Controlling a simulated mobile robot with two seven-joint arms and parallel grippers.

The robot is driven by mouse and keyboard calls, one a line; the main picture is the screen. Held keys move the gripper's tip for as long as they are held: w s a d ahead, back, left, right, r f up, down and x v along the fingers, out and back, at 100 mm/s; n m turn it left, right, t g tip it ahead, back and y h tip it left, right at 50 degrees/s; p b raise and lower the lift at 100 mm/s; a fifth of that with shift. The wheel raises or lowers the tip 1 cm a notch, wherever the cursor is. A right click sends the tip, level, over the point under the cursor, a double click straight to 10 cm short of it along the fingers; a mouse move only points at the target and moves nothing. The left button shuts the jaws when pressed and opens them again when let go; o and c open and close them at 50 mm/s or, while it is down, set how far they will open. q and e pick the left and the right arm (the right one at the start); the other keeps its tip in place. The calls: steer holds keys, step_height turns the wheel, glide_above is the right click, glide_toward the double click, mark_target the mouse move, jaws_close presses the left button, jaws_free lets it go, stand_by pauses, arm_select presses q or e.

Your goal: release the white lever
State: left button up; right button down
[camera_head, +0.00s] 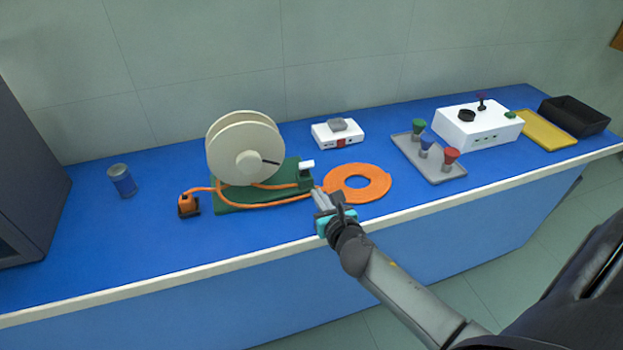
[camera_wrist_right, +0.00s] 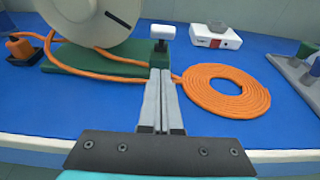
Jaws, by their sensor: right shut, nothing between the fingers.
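The white lever (camera_head: 307,164) stands at the right end of a green base (camera_head: 228,201) that carries a large cream reel (camera_head: 248,150). In the right wrist view the lever's white top (camera_wrist_right: 161,32) sits on a dark post, just beyond my fingertips. My right gripper (camera_head: 319,192) is shut and empty, its fingers pointing at the lever's end of the base. In the right wrist view its fingers (camera_wrist_right: 160,72) lie together below the lever top; I cannot tell whether they touch the post. My left gripper is not in view.
An orange hose coil (camera_head: 331,181) lies right of the base, close to my right gripper. An orange hose runs along the base to an orange block (camera_head: 188,205). A white box (camera_head: 337,133) and a grey tray (camera_head: 440,171) stand right.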

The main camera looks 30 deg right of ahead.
mark_target(306, 169)
steer(key=shift+w+d+r, duration=0.2)
steer(key=shift+w+r, duration=0.05)
steer(key=shift+w, duration=0.6)
steer(key=shift+w+d+r, duration=0.2)
steer(key=shift+w, duration=0.7)
steer(key=shift+w+d+r, duration=0.2)
steer(key=shift+w+r, duration=0.05)
steer(key=shift+w, duration=0.6)
steer(key=shift+r+p, duration=0.1)
steer(key=shift+p, duration=0.25)
